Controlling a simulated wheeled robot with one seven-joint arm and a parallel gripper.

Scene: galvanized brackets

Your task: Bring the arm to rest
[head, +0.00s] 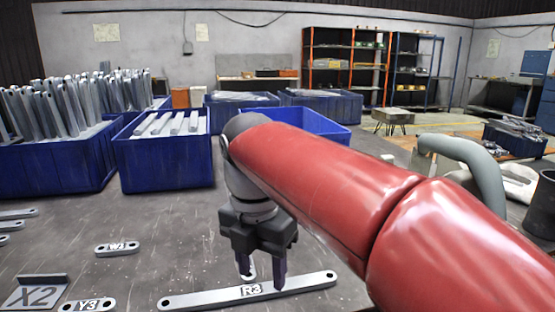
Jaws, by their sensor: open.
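My gripper (262,272) points down over the grey table (140,215) near the middle of the head view. Its two dark fingers are apart with nothing seen held between them. A long galvanized bracket marked R3 (310,283) lies flat on the table just below or in front of the fingertips; I cannot tell if they touch it. A small piece of metal, partly hidden, shows between the fingers. My red arm reaches in from the lower right and hides the right part of the table.
Brackets marked W3 (117,249), Y3 (86,305) and X2 (36,293) lie at the left. Blue bins (167,162) with metal bars stand along the table's back. Another blue bin (322,128) is partly behind my arm. Bare table lies left of my gripper.

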